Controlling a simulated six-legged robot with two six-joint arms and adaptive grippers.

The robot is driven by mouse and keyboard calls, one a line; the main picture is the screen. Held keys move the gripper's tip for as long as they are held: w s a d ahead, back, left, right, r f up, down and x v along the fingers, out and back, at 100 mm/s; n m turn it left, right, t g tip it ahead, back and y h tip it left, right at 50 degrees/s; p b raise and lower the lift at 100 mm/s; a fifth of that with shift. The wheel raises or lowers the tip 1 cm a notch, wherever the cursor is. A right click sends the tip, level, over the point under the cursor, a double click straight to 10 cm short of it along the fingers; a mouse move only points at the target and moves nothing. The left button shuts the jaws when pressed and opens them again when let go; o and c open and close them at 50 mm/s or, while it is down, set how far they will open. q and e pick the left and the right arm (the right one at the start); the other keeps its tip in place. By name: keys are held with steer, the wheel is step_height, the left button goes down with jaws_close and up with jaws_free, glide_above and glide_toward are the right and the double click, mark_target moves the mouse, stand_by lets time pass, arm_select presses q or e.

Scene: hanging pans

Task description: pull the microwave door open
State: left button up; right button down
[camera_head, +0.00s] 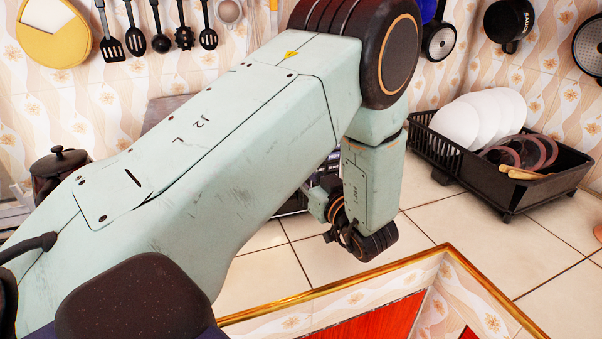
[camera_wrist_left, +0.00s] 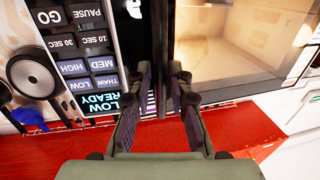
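The microwave is mostly hidden behind my left arm in the head view; part of its dark top (camera_head: 168,108) shows. In the left wrist view its button panel (camera_wrist_left: 82,65) is at the left and its glass door (camera_wrist_left: 235,40) at the right, with no visible gap at the door's edge. A dark upright door handle (camera_wrist_left: 161,45) runs between them. In the head view the fingers are hidden behind the wrist. My right gripper is not in view.
A black dish rack (camera_head: 540,185) with white plates stands on the tiled counter (camera_head: 290,265) at the right. A dark pot (camera_head: 58,165) is at the left. Utensils and pans hang on the wall behind. The counter in front of the rack is clear; its gold edge (camera_head: 340,285) is nearest.

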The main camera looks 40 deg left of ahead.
arm_select(q)
steer(key=shift+s+a, duration=0.1)
steer(key=shift+a, duration=0.15)
steer(key=shift+w, duration=0.2)
steer(key=shift+c, duration=0.6)
steer(key=shift+s, duration=0.1)
jaws_close()
